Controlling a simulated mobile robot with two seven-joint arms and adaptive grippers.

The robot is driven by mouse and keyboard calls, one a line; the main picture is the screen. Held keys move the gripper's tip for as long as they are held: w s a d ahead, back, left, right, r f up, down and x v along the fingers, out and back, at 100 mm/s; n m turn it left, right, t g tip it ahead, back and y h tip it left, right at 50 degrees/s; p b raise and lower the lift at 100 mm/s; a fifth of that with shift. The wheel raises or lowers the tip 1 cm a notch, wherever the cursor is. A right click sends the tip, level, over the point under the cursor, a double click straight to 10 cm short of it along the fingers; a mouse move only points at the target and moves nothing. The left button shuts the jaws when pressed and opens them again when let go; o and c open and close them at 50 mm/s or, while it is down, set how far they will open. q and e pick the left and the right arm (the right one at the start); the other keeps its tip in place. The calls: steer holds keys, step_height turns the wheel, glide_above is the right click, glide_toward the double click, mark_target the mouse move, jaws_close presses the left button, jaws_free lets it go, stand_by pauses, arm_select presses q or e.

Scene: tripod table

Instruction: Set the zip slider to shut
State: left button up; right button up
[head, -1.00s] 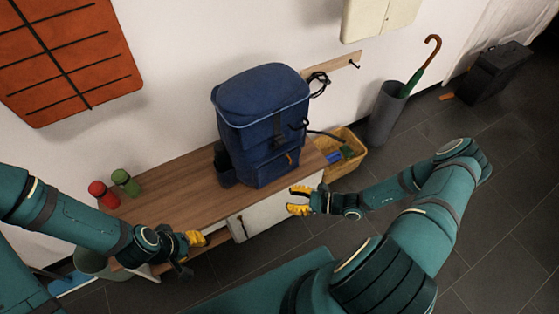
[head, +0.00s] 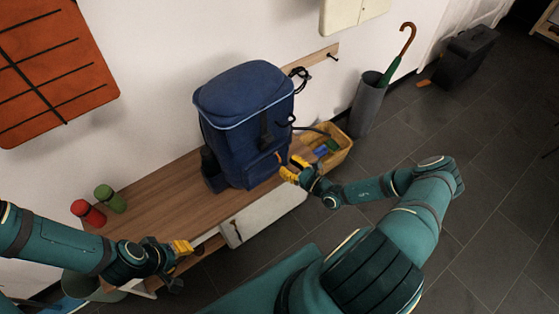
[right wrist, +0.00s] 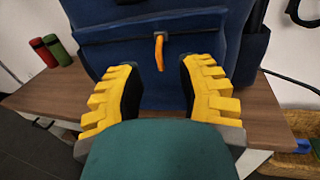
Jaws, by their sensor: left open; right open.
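The blue backpack (head: 240,125) stands upright on the wooden bench (head: 165,195). The zip slider shows as an orange pull (right wrist: 159,52) hanging on the front pocket in the right wrist view. It lies ahead of and between the fingers of my right gripper (right wrist: 160,95), which is open and empty, apart from the pull. In the head view my right gripper (head: 290,168) is close to the pack's lower right front and hides part of the pocket. My left gripper (head: 184,248) is open and empty, low at the bench's front edge, away from the pack.
A red bottle (head: 88,213) and a green bottle (head: 111,199) stand on the bench's left part. A yellow basket (head: 337,158) and an umbrella stand (head: 365,105) are to the right. A black cable (right wrist: 290,76) runs beside the pack.

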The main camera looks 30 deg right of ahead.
steer(key=shift+b+x, duration=0.3)
steer(key=shift+x, duration=1.85)
jaws_close()
